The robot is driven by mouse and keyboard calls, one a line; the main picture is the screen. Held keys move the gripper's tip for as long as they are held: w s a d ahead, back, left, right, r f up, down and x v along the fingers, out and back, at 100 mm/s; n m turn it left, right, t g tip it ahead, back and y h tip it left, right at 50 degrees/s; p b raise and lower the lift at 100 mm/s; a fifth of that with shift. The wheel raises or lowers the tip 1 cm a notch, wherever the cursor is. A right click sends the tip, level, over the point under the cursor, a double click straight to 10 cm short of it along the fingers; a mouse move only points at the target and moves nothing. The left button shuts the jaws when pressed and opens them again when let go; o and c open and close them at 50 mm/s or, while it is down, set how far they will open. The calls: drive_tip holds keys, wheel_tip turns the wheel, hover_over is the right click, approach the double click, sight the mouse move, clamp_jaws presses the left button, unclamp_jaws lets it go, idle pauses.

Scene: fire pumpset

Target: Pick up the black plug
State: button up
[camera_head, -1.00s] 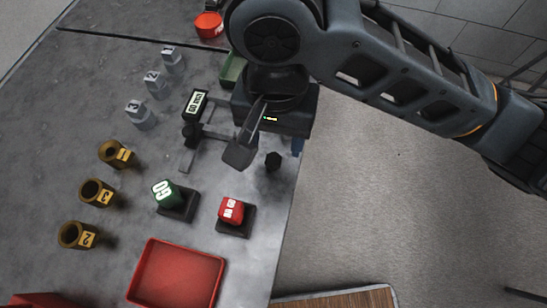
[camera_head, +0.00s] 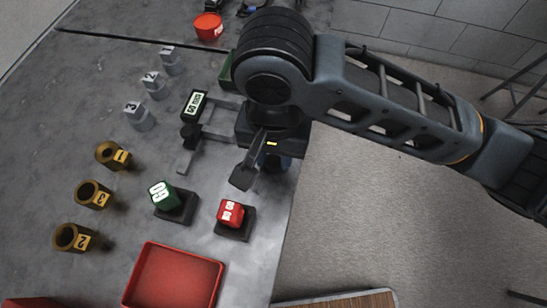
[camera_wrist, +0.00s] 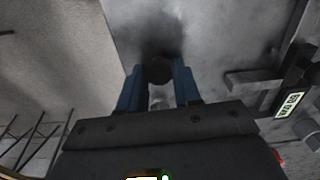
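The black plug shows in the wrist view as a dark round shape (camera_wrist: 158,70) between the tips of my gripper (camera_wrist: 158,78). The two blue fingers stand apart, one on each side of it. Whether they touch it I cannot tell. In the head view my gripper (camera_head: 278,161) points down at the table's right edge, and the plug is hidden behind the fingers and wrist there.
A grey bracket with a labelled display (camera_head: 195,103) stands just left of my gripper. A red button block (camera_head: 231,213), a green block (camera_head: 162,194) and a red tray (camera_head: 173,276) lie nearer. Brass and grey numbered fittings stand farther left. Floor lies beyond the right edge.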

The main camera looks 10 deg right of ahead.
clamp_jaws()
drive_tip(key=shift+r, duration=0.1)
